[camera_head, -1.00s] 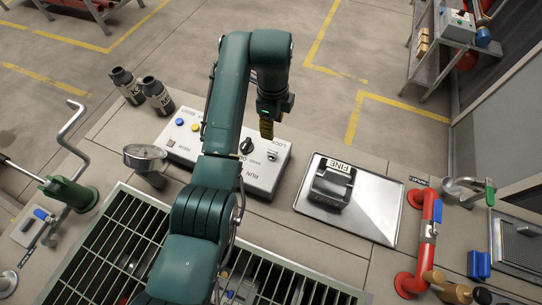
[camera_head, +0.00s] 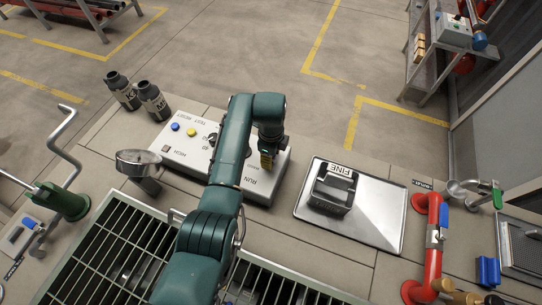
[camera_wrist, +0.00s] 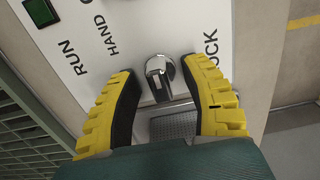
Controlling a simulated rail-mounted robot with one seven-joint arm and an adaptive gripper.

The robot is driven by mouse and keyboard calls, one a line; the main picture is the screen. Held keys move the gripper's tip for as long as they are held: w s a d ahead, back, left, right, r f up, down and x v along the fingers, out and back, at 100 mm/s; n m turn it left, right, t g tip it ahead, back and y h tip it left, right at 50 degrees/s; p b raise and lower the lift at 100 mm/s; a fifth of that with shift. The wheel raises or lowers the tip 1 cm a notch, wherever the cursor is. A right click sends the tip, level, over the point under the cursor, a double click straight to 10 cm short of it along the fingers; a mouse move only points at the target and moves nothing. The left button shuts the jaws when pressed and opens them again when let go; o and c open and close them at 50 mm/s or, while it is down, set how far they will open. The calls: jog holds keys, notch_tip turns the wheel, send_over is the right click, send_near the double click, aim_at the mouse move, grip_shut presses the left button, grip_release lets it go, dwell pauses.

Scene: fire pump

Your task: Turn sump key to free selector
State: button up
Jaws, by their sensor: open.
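The sump key (camera_wrist: 158,68) shows in the wrist view as a silver round lock with a small metal key bar pointing toward my gripper. It sits on the white control panel (camera_wrist: 200,25), beside the partly covered word ending in "OCK". My gripper (camera_wrist: 160,72) is open, with one yellow finger on each side of the key; I see gaps on both sides. In the head view my gripper (camera_head: 267,160) is over the right end of the control panel (camera_head: 175,155) and hides the key. The selector is not clearly visible; my arm covers that part of the panel.
Red pipework (camera_head: 434,245) stands further right. A gauge (camera_head: 140,162) and two dark bottles (camera_head: 153,101) are to the left. Floor grating (camera_head: 110,250) is in front.

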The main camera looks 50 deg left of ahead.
grip_shut()
jog(key=shift+n, duration=0.3)
jog(key=n+p, duration=0.2)
jog(key=n, duration=0.1)
jog(key=shift+n, duration=0.4)
jog(key=n+p, duration=0.1)
jog(key=n, duration=0.3)
jog(key=shift+f, duration=0.1)
jog(key=n, duration=0.5)
jog(key=shift+n, duration=2.2)
